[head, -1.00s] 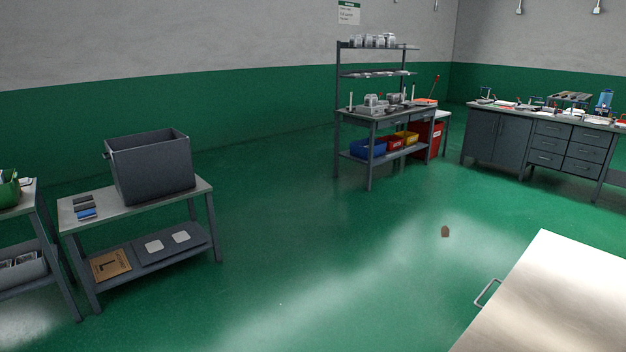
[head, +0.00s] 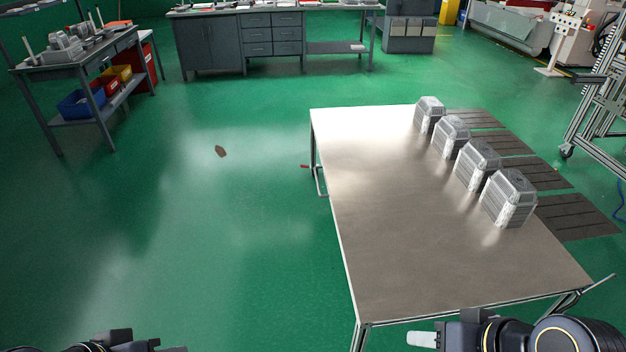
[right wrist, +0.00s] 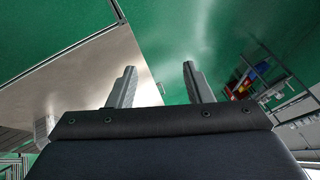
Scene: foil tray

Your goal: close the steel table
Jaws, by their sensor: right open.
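The table top (right wrist: 85,75) lies to the left there. Part of my left gripper (head: 130,342) shows at the bottom left edge, well left of the table. Its fingers are mostly out of frame.
Several grey finned metal housings (head: 478,165) stand in a row along the table's right side. Dark mats (head: 575,215) lie beyond them. A workbench with drawers (head: 272,35) and a shelf bench (head: 85,70) stand at the back.

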